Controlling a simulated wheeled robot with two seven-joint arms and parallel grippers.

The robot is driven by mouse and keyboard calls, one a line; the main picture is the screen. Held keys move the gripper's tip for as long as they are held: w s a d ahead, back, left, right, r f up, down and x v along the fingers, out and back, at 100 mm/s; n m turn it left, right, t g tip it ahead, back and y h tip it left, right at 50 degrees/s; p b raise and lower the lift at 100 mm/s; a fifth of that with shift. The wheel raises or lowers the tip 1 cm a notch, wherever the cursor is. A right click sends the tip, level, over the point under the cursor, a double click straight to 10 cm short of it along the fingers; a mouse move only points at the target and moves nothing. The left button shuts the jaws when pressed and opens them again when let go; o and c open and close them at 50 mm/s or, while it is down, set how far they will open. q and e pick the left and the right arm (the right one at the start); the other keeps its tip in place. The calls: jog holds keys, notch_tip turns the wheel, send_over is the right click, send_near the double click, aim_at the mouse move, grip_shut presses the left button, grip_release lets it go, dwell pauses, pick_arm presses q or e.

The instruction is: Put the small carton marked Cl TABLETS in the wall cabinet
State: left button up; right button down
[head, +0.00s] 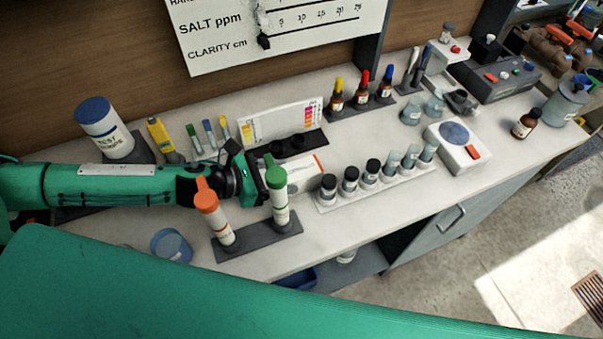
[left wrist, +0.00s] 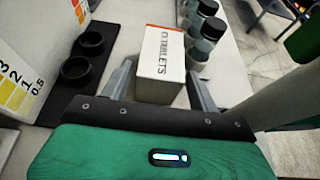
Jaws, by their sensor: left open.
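The small white carton (head: 304,174) with an orange edge lies on the bench, partly hidden in the head view by my left gripper and a green-capped bottle. In the left wrist view the carton (left wrist: 160,62), marked TABLETS, has its near end between the fingers of my left gripper (left wrist: 162,84). The fingers are open, one on each side of it. In the head view my left gripper (head: 262,178) is low over the bench at the carton's left end. My right gripper and the wall cabinet are not in view.
Orange-capped (head: 212,213) and green-capped (head: 278,196) bottles stand in a rack close in front of the gripper. A colour chart stand (head: 281,121) is behind the carton. A row of dark-capped vials (head: 350,181) stands to its right. A cabinet door (head: 440,222) is below the bench.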

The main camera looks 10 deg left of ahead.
aim_at(301, 175)
pick_arm(q)
jog(key=p+x, duration=0.1)
jog(key=x, duration=0.3)
jog(key=shift+w+d+f, duration=0.1)
jog(key=shift+w+d, duration=0.05)
jog(key=shift+d, duration=0.1)
jog(key=shift+w+d+f, duration=0.25)
jog(key=shift+d, duration=0.05)
jog(key=shift+c, duration=0.7)
jog(key=c, duration=0.7)
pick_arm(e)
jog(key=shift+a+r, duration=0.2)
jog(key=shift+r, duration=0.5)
pick_arm(q)
jog(key=shift+r+p, duration=0.1)
jog(key=shift+p, duration=0.2)
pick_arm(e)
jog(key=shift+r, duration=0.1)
